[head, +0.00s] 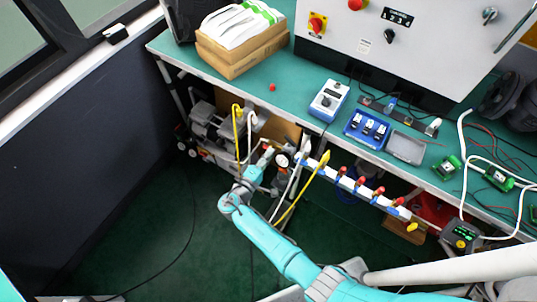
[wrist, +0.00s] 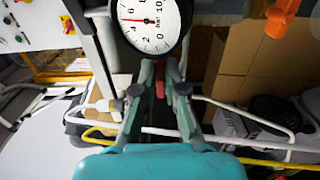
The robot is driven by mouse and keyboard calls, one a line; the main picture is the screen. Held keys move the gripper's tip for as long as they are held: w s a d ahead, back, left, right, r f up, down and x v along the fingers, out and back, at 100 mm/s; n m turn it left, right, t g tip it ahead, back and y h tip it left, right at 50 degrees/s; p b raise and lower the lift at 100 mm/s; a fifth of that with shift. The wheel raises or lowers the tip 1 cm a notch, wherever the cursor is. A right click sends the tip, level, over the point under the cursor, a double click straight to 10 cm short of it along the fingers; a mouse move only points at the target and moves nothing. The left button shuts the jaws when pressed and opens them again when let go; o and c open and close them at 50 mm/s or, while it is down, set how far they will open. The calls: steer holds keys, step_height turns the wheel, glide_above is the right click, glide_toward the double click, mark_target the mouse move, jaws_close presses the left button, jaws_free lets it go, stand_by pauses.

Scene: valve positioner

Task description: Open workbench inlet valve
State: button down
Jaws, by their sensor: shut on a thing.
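My gripper (head: 265,157) reaches in below the front edge of the workbench, beside a round white pressure gauge (head: 283,160). In the wrist view the two fingers of my gripper (wrist: 160,72) are closed in on a small red valve handle (wrist: 160,89) just below the gauge (wrist: 150,20). The fingers and the dark pipework hide most of the handle and the valve body.
A white manifold (head: 350,183) with several red-handled valves runs right of my gripper. Yellow hose (head: 305,186) hangs close by. The green bench top (head: 290,95) is above, with a blue-grey device (head: 329,100) on it. The floor at left is mostly free.

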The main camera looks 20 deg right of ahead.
stand_by(0.5)
steer(key=c, duration=1.2)
jaws_free()
steer(key=shift+c, duration=0.2)
steer(key=v, duration=1.2)
